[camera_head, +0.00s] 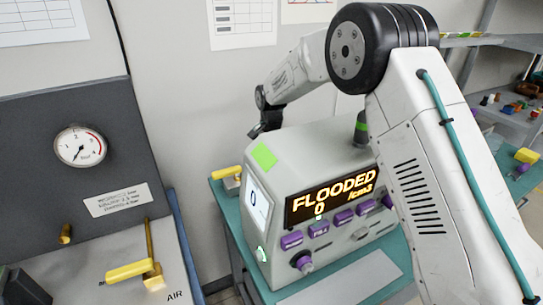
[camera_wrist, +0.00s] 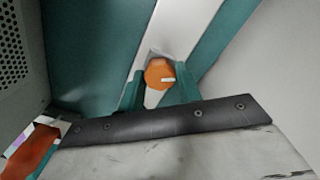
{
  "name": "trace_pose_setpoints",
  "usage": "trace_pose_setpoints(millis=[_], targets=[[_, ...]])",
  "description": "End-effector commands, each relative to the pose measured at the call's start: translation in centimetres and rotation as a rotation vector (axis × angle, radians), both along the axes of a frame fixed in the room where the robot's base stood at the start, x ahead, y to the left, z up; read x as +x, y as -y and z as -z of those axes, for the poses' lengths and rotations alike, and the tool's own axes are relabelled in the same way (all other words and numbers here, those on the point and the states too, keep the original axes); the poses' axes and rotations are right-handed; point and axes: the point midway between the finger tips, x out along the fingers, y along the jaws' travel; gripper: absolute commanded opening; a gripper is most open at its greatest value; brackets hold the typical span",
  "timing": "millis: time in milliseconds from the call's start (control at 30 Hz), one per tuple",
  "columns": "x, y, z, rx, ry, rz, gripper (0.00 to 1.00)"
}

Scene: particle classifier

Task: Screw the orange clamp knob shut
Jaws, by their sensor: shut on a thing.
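The orange clamp knob (camera_wrist: 157,70) shows in the middle of the wrist view, round, with a small white mark on its face. It sits over a pale strip between teal surfaces. My gripper (camera_wrist: 160,82) has its two teal fingers on either side of the knob and is shut on it. In the head view my arm reaches over and behind the grey instrument box (camera_head: 280,147). The knob and my fingertips are hidden there behind the box.
The box display (camera_head: 332,196) reads "FLOODED 0 /cm3". A perforated grey panel (camera_wrist: 14,60) and an orange object (camera_wrist: 30,152) are at the left of the wrist view. A gauge panel (camera_head: 50,125) and a yellow-handled valve (camera_head: 130,270) stand left in the head view.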

Motion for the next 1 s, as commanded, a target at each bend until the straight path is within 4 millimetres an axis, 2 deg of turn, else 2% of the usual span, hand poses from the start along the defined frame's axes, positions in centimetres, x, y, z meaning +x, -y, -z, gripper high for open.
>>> trace_pose_setpoints(millis=[200,500,1000], targets=[[0.27,-0.01,-0.31,0.003,0.010,0.185,0.11],[0.29,0.00,-0.33,0.003,0.010,0.371,0.11],[0.30,0.00,-0.35,0.004,0.011,0.461,0.11]])
